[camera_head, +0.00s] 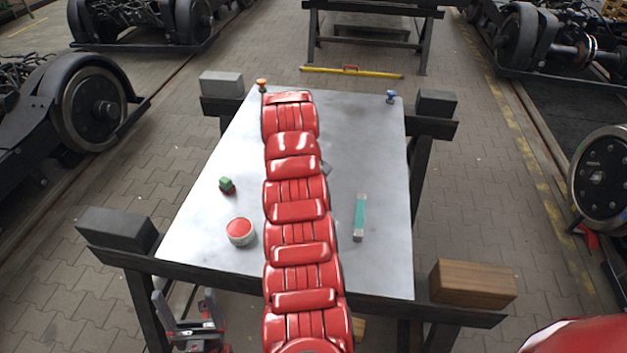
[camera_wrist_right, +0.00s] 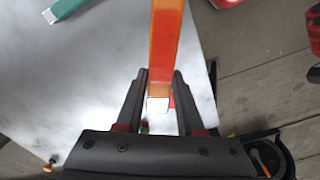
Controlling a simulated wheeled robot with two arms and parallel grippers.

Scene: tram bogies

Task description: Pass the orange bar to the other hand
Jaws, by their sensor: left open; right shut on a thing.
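The orange bar (camera_wrist_right: 166,45) shows in the right wrist view, running from the top edge down between the fingers of my right gripper (camera_wrist_right: 160,85). That gripper is shut on it near its pale lower end. The bar's other end is out of view. In the head view I cannot make out the bar or my right gripper. My left gripper (camera_head: 184,310) is at the lower left of the head view, by the table's near edge. It is open and empty, apart from the bar.
The grey table (camera_head: 385,265) bears a red-topped round tin (camera_head: 240,232), a small green-and-red piece (camera_head: 227,186), a teal bar (camera_head: 360,215), an orange knob (camera_head: 262,85) and a blue knob (camera_head: 391,96). A long red ribbed shape hides its middle. A wooden block (camera_head: 472,285) sits at the near right.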

